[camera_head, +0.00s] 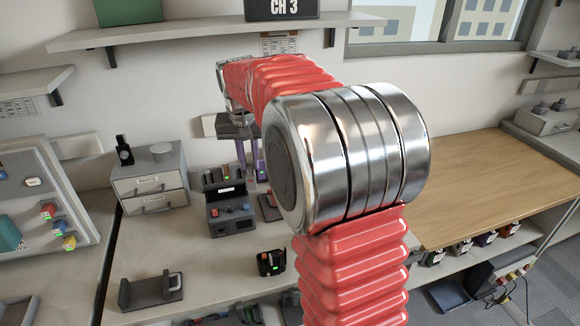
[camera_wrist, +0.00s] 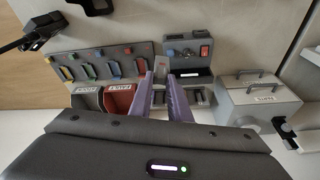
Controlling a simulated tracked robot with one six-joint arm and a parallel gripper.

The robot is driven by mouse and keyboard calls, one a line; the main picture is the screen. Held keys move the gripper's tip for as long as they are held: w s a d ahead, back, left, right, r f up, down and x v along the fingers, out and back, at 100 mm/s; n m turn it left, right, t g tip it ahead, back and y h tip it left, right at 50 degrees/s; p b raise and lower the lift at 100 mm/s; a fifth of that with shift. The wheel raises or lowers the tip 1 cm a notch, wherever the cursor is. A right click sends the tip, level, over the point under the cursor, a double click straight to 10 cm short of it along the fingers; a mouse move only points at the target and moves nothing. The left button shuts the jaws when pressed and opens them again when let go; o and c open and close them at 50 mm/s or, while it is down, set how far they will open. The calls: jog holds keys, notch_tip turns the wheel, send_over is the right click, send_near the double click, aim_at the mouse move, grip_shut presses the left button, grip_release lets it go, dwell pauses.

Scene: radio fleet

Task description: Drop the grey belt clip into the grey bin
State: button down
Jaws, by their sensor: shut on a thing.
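My gripper (camera_head: 249,172) hangs over the back of the bench in the head view, its purple fingers pointing down. In the wrist view my gripper's fingers (camera_wrist: 159,76) are close together with a small light grey piece, which looks like the belt clip (camera_wrist: 161,72), between their tips. Its outline is too small to make out fully. A grey bin (camera_wrist: 86,89) with a white label is left of the fingers in the wrist view, beside a red bin (camera_wrist: 117,94). The clip is apart from the grey bin, to its right in that view. In the head view my arm hides much of this area.
A grey drawer cabinet (camera_head: 150,190) stands at the bench's left. A device with a red button (camera_head: 231,208) and a small black unit (camera_head: 271,263) stand near the middle. A panel with coloured plugs (camera_wrist: 105,65) lies beyond the bins. The wooden bench top (camera_head: 480,190) at right is clear.

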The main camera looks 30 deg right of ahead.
jog(key=w+a+f+n, duration=0.1)
jog(key=w+a, duration=0.1)
jog(key=a, duration=0.5)
jog(key=w+a+n, duration=0.1)
jog(key=w+a, duration=0.2)
jog(key=a, duration=0.5)
jog(key=shift+f+n+y, duration=0.3)
jog(key=shift+f+n, duration=0.05)
jog(key=shift+n, duration=0.05)
